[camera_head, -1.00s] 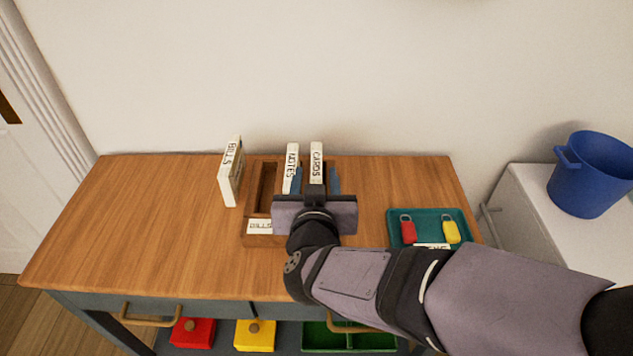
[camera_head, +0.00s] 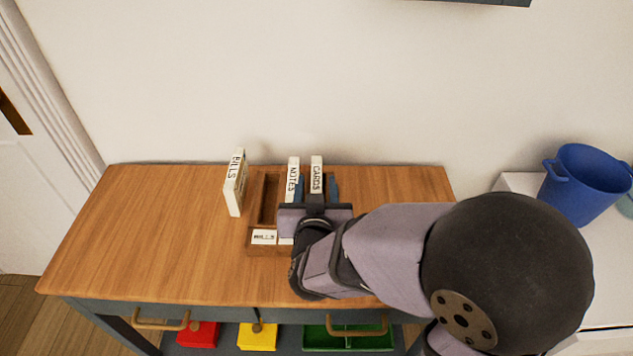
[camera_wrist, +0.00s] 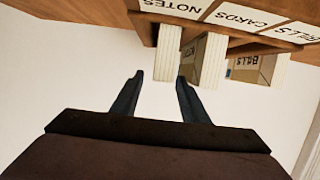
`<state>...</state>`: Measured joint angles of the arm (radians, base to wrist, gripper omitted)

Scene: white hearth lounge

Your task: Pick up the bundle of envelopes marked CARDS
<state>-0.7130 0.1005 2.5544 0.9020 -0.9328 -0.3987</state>
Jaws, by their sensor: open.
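The white CARDS bundle (camera_head: 317,172) stands upright at the right of the wooden rack (camera_head: 257,246) in the head view. In the wrist view, which is turned around, it is the left white bundle (camera_wrist: 167,50), behind the front label reading NOTES. My gripper (camera_head: 315,187) is open, its dark blue fingers on either side of the CARDS bundle in the head view. In the wrist view my gripper (camera_wrist: 160,88) shows the bundle's end between the fingers; contact cannot be told. My wrist hides the bundle's lower part in the head view.
The NOTES bundle (camera_head: 292,178) stands close left of CARDS, near one finger. The BILLS bundle (camera_head: 236,183) stands left of the rack, beside an empty slot. The left of the wooden tabletop (camera_head: 150,230) is clear. A blue bucket (camera_head: 583,188) is at right.

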